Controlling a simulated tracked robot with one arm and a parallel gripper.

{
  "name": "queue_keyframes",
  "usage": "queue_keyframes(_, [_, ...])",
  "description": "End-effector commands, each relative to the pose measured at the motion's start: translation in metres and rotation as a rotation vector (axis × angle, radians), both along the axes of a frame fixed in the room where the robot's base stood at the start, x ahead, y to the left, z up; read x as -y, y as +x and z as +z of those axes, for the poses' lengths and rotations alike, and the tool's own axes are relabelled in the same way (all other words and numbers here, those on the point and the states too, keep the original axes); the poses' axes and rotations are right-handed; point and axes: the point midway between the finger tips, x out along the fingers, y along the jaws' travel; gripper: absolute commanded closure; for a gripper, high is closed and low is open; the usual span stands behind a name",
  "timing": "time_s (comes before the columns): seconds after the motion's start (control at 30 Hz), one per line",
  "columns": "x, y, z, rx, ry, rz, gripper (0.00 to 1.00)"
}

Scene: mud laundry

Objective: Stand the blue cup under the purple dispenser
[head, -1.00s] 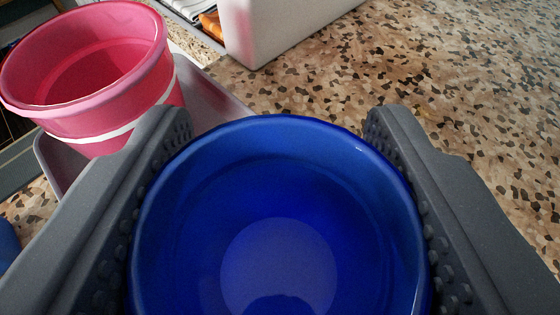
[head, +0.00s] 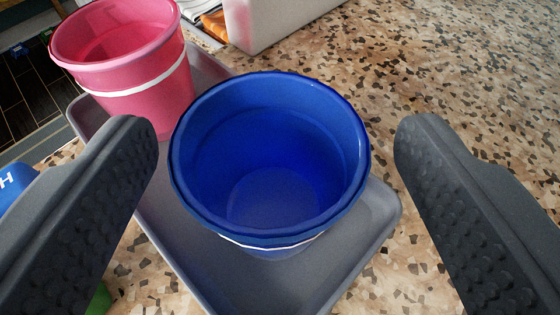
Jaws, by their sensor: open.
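The blue cup (head: 275,235) is upright and open-topped with a pale stripe round its side. It stands on a grey tray (head: 375,215), and it looks empty inside. My gripper (head: 275,145) is open, with one finger on each side of the cup and a clear gap on both sides; the right gap is wider. The purple dispenser is not in view.
A pink cup (head: 130,95) with a white stripe stands behind left on the same tray. A pale box-like thing (head: 270,22) is at the top. Speckled counter (head: 450,80) is clear to the right. A blue thing with a white letter (head: 12,190) shows at the left edge.

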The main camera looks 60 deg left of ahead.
Motion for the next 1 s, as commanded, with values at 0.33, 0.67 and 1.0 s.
queue_keyframes(0.33, [0.047, -0.026, 0.021, 0.002, 0.001, -0.002, 0.28])
queue_keyframes(0.67, [0.078, -0.045, 0.034, 0.002, 0.0, -0.002, 0.28])
queue_keyframes(1.0, [0.083, -0.049, 0.035, 0.0, 0.0, 0.001, 0.28])
